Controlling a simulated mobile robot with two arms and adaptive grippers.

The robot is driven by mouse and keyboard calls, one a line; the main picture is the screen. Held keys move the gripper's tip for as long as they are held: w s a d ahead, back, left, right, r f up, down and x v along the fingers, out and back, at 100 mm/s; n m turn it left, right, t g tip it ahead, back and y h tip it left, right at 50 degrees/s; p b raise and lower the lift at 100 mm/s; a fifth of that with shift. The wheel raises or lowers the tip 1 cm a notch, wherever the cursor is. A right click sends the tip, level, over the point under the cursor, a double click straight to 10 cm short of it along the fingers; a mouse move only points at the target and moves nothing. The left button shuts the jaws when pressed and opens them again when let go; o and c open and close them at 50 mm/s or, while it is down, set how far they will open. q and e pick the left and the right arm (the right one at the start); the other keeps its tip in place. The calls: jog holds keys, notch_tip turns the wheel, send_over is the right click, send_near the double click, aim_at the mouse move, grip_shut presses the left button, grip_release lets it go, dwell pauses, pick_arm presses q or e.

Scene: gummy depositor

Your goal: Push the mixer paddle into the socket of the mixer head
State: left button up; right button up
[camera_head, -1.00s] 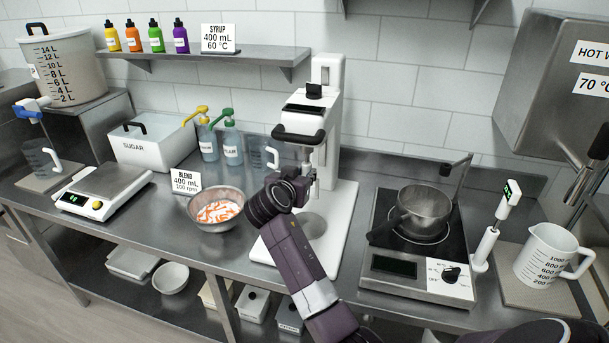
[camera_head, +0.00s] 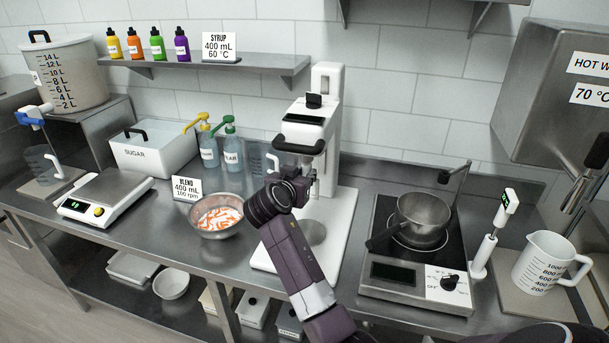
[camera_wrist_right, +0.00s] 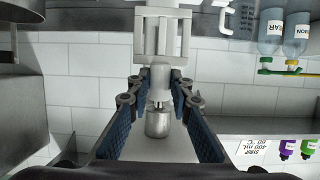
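The white mixer (camera_head: 326,120) stands at the back middle, with its head (camera_head: 303,128) above the white base (camera_head: 345,215). My right gripper (camera_head: 308,188) is under the head. In the right wrist view, which shows the scene upside down, its two blue-padded fingers (camera_wrist_right: 160,78) close around the pale shaft of the mixer paddle (camera_wrist_right: 149,38). The paddle's frame extends from the fingers towards the picture top. The metal socket (camera_wrist_right: 158,124) lies in line with the shaft; whether the shaft is seated cannot be told. My left gripper is out of view.
A metal bowl with orange-and-white pieces (camera_head: 200,232) stands left of the mixer base. An induction cooker (camera_head: 385,290) with a pot (camera_head: 424,222) is on the right. A scale (camera_head: 112,192) and sugar bin (camera_head: 150,160) are further left.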

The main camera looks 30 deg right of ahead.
jog(key=o, duration=0.5)
jog(key=v, duration=0.7)
jog(key=shift+s+a, duration=0.15)
jog(key=shift+a, duration=0.05)
